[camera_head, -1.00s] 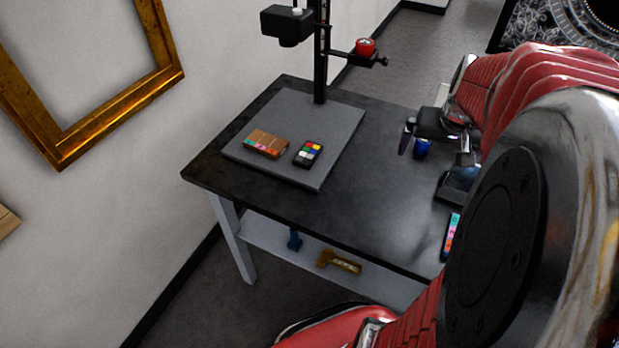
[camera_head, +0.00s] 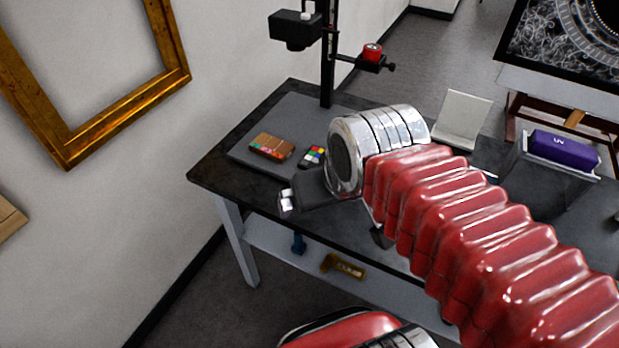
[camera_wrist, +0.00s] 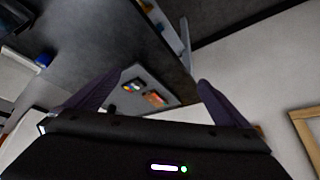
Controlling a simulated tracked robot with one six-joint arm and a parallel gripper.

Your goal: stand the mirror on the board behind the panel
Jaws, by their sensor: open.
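The grey board (camera_head: 300,115) lies flat at the back left of the dark table, under the camera column. A small brown panel (camera_head: 270,146) with a strip of coloured patches lies on it, beside a colour chart (camera_head: 313,156). Both also show in the wrist view, the panel (camera_wrist: 155,98) right of the chart (camera_wrist: 132,86). I cannot pick out a mirror in either view. My gripper (camera_wrist: 157,88) is open, with its dark fingers wide apart and nothing seen between them nearby. The board lies beyond the fingers, well apart. In the head view my wrist covers the board's front right.
A column with a black camera (camera_head: 294,30) and red-topped side arm (camera_head: 372,52) rises behind the board. A white angled stand (camera_head: 462,118) and purple UV box (camera_head: 563,150) are to the right. A gilt piece (camera_head: 343,267) lies on the shelf below. A wall borders the left.

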